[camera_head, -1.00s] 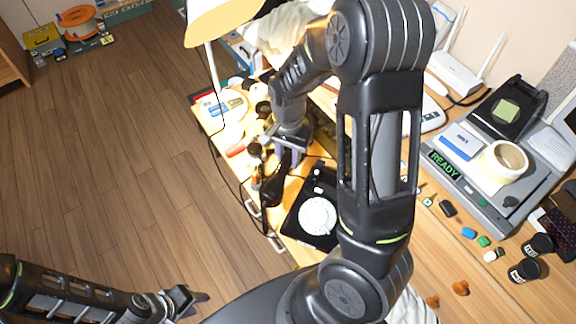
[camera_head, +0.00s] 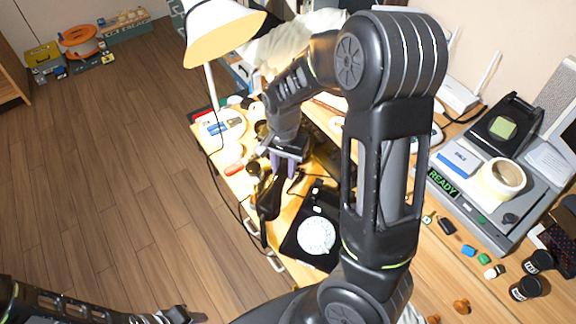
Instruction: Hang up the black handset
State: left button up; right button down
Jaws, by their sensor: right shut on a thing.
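The black dial phone (camera_head: 301,247) with a white round dial (camera_head: 316,236) sits on the wooden desk, partly hidden by my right arm. The black handset (camera_head: 268,202) is off the phone, to its left near the desk's edge. My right gripper (camera_head: 283,166), with purplish fingers, is shut on the handset near its upper end; the exact contact is small and partly hidden. I cannot tell how far the handset is above the desk. My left gripper (camera_head: 186,317) is at the bottom edge, away from the desk, cut off and its fingers unclear.
A lamp (camera_head: 222,38) stands behind left of the phone, and a dark cord hangs over the desk's front edge. A grey device with a READY display (camera_head: 442,183), a tape roll (camera_head: 503,178) and two black jars (camera_head: 525,288) stand right. Open floor lies left.

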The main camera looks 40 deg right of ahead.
jog(key=w+a+r+n, duration=0.8)
jog(key=w+a+n, duration=0.1)
jog(key=a+n, duration=0.2)
jog(key=shift+w+a+r, duration=0.4)
jog(key=shift+a, duration=0.1)
